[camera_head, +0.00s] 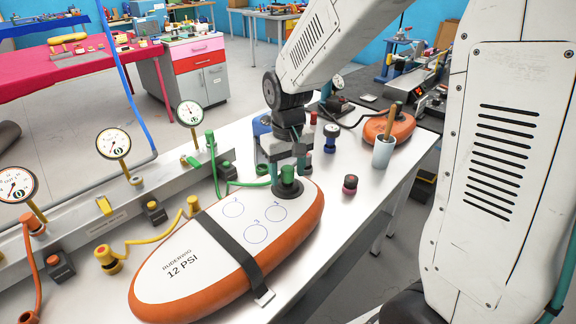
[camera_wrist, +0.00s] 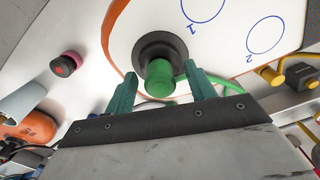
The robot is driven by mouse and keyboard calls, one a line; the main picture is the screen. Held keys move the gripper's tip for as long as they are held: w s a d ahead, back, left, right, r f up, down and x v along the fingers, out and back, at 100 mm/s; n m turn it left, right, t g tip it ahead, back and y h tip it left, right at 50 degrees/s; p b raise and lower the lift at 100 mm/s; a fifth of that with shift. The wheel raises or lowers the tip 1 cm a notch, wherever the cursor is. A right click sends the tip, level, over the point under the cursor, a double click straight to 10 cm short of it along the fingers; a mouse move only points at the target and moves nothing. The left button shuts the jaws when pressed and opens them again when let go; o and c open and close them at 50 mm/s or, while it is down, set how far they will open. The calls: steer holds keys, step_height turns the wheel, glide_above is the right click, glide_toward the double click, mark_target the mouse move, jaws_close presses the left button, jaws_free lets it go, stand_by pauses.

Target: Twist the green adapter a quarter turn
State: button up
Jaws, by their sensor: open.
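The green adapter (camera_head: 288,174) stands in a dark round collar (camera_head: 287,189) at the far end of the orange-edged white board marked 12 PSI (camera_head: 190,262). A green hose (camera_head: 228,184) runs to it from the left. My gripper (camera_head: 281,168) points down over the adapter. In the wrist view the teal fingers of my gripper (camera_wrist: 162,82) are apart, one on each side of the adapter (camera_wrist: 160,80), with a gap showing on both sides. The black collar (camera_wrist: 161,48) shows beyond it.
A black strap (camera_head: 240,252) crosses the board. Gauges (camera_head: 113,143) and a yellow hose (camera_head: 150,242) are at left.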

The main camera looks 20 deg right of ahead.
steer(key=c, duration=1.1)
steer(key=shift+o, duration=0.5)
steer(key=n, duration=0.3)
steer(key=shift+n, duration=1)
steer(key=shift+n, duration=1.2)
steer(key=n, duration=0.2)
steer(key=shift+n, duration=0.3)
